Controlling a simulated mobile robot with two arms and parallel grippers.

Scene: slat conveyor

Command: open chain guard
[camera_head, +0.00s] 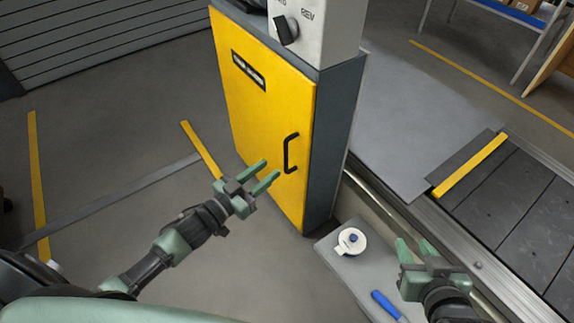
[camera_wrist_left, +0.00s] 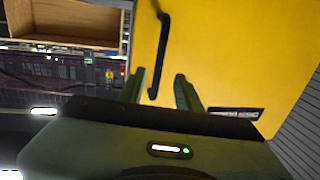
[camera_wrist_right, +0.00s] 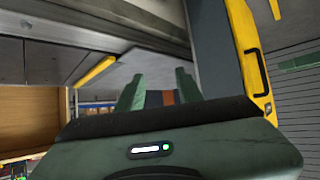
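The chain guard is a yellow door (camera_head: 262,110) on a dark grey cabinet (camera_head: 336,130), and it looks closed. It has a black label near its top and a black bar handle (camera_head: 290,153) near its right edge. My left gripper (camera_head: 266,172) is open and empty in front of the door, a little left of the handle. In the left wrist view the handle (camera_wrist_left: 161,60) stands just beyond the left fingertip, apart from the fingers. My right gripper (camera_head: 416,250) is open and empty by the conveyor, right of the cabinet. The right wrist view also shows the handle (camera_wrist_right: 259,73).
A grey control box (camera_head: 315,30) with a black knob sits on the cabinet. A low grey surface (camera_head: 340,262) holds a white round item (camera_head: 351,240) and a blue-handled tool (camera_head: 386,304). The slat conveyor (camera_head: 510,200) runs at right. Floor left of the door is clear.

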